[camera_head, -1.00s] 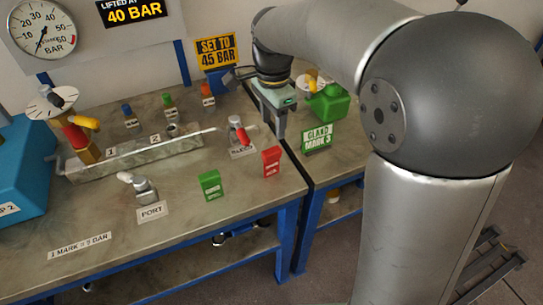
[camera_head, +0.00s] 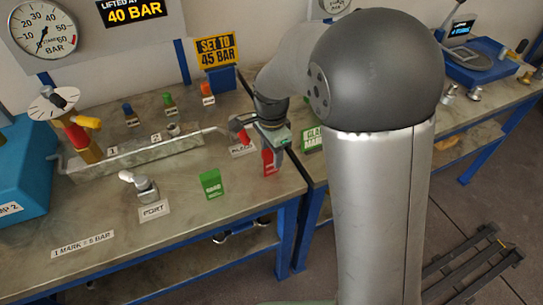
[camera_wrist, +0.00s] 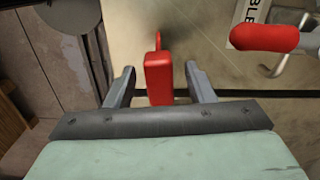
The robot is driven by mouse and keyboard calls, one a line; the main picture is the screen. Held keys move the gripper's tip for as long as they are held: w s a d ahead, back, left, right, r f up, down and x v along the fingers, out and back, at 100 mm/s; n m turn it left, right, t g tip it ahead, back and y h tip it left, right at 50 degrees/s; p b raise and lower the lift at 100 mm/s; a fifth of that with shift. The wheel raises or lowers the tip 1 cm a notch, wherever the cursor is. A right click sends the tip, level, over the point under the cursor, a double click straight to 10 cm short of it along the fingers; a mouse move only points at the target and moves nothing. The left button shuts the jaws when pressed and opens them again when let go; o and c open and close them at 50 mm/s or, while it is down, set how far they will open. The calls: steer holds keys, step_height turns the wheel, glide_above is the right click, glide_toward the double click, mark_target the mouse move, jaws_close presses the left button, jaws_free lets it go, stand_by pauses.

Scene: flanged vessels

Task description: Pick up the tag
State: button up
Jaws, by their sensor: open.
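A red tag (camera_head: 268,163) stands near the right front of the bench, partly hidden behind my gripper (camera_head: 277,150). In the wrist view the red tag (camera_wrist: 159,80) lies between the two fingers of my open gripper (camera_wrist: 159,73), with a gap visible on each side. I cannot tell how far the fingers reach down around it. A green tag (camera_head: 211,184) stands to its left on the same bench, apart from my gripper.
The red-handled bleed valve (camera_head: 243,138) is close to the left of my gripper; its red handle (camera_wrist: 264,38) shows at the upper right of the wrist view. A port fitting (camera_head: 145,189) stands farther left. The green gland sign (camera_head: 312,138) is to the right.

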steer(key=c, duration=1.1)
steer(key=shift+o, duration=0.2)
steer(key=shift+r, duration=0.1)
